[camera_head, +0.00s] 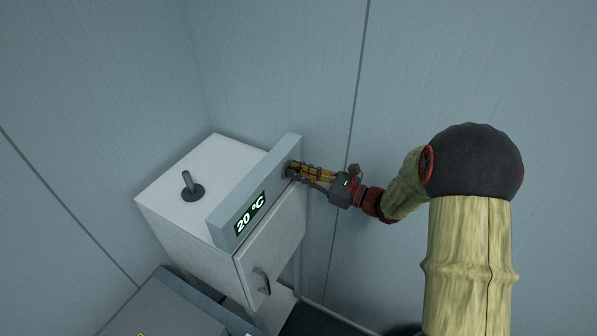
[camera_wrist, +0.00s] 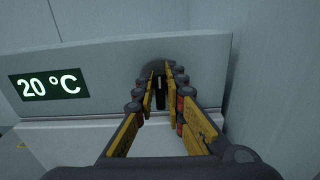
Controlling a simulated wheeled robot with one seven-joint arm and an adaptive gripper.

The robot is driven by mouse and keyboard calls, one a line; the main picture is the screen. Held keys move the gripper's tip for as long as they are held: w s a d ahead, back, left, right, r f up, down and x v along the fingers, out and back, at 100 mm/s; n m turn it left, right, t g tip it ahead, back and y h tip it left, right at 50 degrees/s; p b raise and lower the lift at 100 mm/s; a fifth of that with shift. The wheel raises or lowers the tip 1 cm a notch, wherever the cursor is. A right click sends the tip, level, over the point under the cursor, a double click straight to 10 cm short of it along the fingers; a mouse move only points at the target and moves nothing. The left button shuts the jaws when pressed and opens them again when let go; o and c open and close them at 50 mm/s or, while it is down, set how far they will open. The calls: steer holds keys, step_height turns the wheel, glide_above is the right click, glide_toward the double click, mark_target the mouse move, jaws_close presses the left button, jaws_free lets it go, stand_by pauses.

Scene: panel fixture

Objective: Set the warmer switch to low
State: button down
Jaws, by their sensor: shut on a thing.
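The warmer is a white box (camera_head: 182,214) with a grey front panel (camera_head: 231,211). Its green-lit display (camera_head: 250,214) reads 20 °C, and the display also shows in the wrist view (camera_wrist: 48,85). The dark round switch (camera_wrist: 158,70) sits on the panel, to the right of the display. My gripper (camera_head: 297,172) reaches it from the right in the head view. In the wrist view my gripper's fingers (camera_wrist: 160,92) are shut on the switch, one on each side. The fingers hide much of it, and I cannot read any setting marks around it.
A dark upright knob (camera_head: 190,186) stands on top of the box. A door with a handle (camera_head: 262,281) is below the panel. A grey unit (camera_head: 165,310) stands lower left. Plain walls (camera_head: 300,60) close in behind and to the right.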

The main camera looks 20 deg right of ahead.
steer(key=shift+r, duration=0.1)
steer(key=m+p, duration=0.5)
steer(key=p, duration=0.1)
steer(key=shift+w+d+r, duration=0.1)
steer(key=m+p, duration=0.4)
steer(key=shift+w+d, duration=0.1)
steer(key=shift+f+m+p, duration=0.35)
steer(key=shift+m+p, duration=0.75)
steer(key=shift+m, duration=0.1)
steer(key=c, duration=2.1)
jaws_free()
steer(key=shift+o, duration=0.9)
steer(key=shift+d, duration=0.1)
